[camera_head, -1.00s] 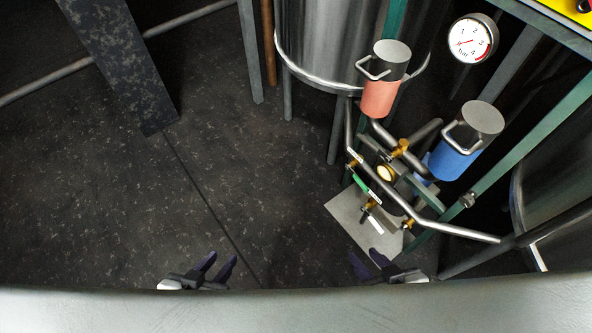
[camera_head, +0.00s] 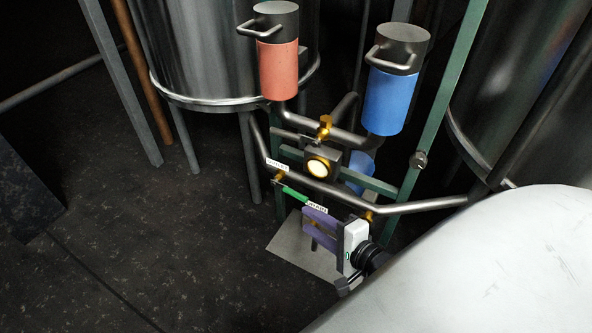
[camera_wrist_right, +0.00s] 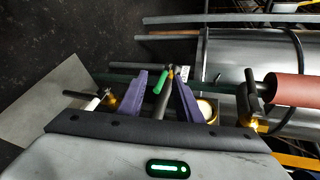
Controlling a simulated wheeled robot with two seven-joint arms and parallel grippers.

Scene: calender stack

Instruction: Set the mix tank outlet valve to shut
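A valve with a green lever (camera_head: 294,192) and a brass body sits on the lower pipe of the pipe stand in the head view. Small white labels are near it; I cannot read them surely, so I cannot tell which valve is the mix tank outlet. My right gripper (camera_head: 306,222), with purple fingers, is just below and right of the green lever. In the right wrist view its fingers are apart, and the green lever (camera_wrist_right: 161,82) shows between and beyond the fingertips. I see no contact. My left gripper is out of view.
Another brass valve (camera_head: 325,126) sits higher, above a round gauge (camera_head: 318,167). A red canister (camera_head: 278,70) and a blue canister (camera_head: 392,103) stand above the pipes. A steel tank (camera_head: 215,55) is behind.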

